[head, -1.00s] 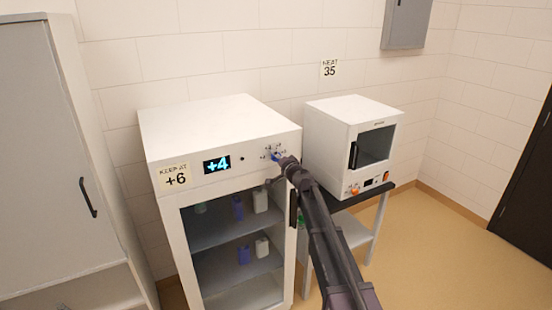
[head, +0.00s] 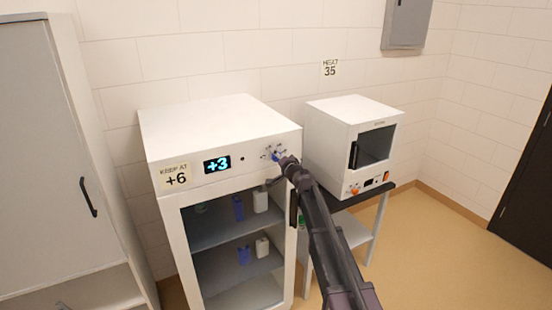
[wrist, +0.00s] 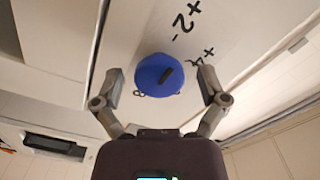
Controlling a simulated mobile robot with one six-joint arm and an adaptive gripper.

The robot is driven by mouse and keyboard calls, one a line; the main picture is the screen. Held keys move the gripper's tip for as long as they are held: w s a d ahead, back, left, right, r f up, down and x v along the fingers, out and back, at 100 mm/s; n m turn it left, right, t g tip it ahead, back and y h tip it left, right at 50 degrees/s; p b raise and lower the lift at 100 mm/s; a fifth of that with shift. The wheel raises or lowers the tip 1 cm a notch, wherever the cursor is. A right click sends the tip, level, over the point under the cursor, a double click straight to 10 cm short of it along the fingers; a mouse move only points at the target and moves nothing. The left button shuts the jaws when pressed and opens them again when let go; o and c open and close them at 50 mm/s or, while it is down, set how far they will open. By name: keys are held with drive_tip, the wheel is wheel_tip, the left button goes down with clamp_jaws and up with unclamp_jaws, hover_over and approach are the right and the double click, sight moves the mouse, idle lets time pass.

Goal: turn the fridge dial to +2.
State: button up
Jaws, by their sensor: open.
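The white fridge (head: 225,105) stands at the centre left with its display (head: 217,165) reading +3. Its blue dial (head: 276,156) sits at the upper right of the front panel, partly hidden by my gripper in the head view. In the wrist view the dial (wrist: 160,74) is a round blue knob with a dark pointer mark, with printed numbers such as +2 and +4 around it. My gripper (wrist: 158,85) is open, with one finger on each side of the dial. A gap shows at the right finger; contact at the left cannot be told.
A "KEEP AT +6" label (head: 174,176) is on the fridge front. A small white oven (head: 340,150) with an orange knob stands on a table at the right. A grey cabinet (head: 60,150) stands at the left. Bottles show behind the fridge's glass door.

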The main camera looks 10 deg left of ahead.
drive_tip(key=v, duration=1.2)
idle(0.4)
drive_tip(key=s+d+f+n+g+h, duration=0.1)
drive_tip(key=s+d+f+n+g, duration=0.2)
drive_tip(key=s+f, duration=0.4)
drive_tip(key=s+d+f+n+g+h, duration=0.1)
drive_tip(key=s+d+f+n+g, duration=0.15)
drive_tip(key=s+f+g, duration=0.45)
drive_tip(key=s+d+f+g+h, duration=0.2)
drive_tip(key=s+d+h, duration=0.2)
drive_tip(key=s+d, duration=0.3)
drive_tip(key=s+d+f+g+h, duration=0.3)
drive_tip(key=s+d+h, duration=0.1)
drive_tip(key=s+d, duration=0.4)
drive_tip(key=s, duration=0.2)
drive_tip(key=shift+s+b, duration=0.25)
drive_tip(key=shift+b, duration=0.05)
drive_tip(key=shift+f+m, duration=0.1)
drive_tip(key=shift+m, duration=0.15)
